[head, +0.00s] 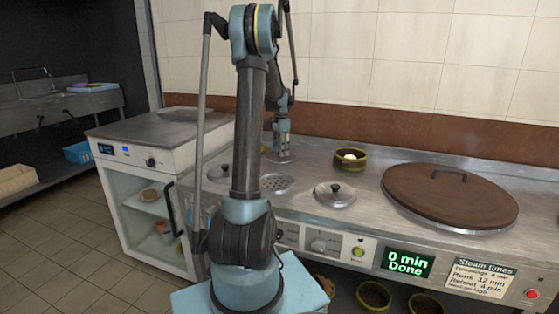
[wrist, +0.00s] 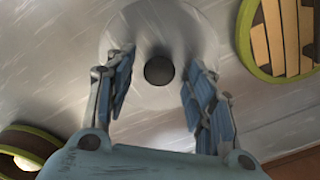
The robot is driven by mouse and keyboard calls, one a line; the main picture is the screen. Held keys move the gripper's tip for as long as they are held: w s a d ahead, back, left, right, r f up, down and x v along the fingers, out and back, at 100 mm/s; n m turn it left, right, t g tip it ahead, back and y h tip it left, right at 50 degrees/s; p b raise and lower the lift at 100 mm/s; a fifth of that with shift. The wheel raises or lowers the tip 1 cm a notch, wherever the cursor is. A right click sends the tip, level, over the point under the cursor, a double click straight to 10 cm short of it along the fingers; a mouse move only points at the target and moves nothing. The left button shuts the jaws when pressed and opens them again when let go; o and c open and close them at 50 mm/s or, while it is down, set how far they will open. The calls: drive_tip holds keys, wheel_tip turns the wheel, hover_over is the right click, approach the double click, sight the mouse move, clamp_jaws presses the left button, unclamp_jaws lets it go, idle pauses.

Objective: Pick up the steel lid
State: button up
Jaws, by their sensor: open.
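A round steel lid (wrist: 140,35) with a dark round knob (wrist: 159,70) lies on the steel counter in the wrist view. My gripper (wrist: 160,88) is open over it, with one finger on each side of the knob and a gap to both. In the head view my gripper (head: 283,150) points down over the back of the counter, and the lid under it is mostly hidden.
A green-rimmed bowl with a white bun (head: 350,157) stands right of my gripper. A green-rimmed slatted basket (wrist: 283,38) lies near the lid in the wrist view. A large brown lid (head: 450,195) covers the right counter. A perforated plate (head: 277,183) lies in front of my gripper.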

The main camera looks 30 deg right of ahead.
drive_tip(key=shift+f, duration=0.55)
drive_tip(key=c, duration=1.2)
drive_tip(key=shift+r, duration=0.15)
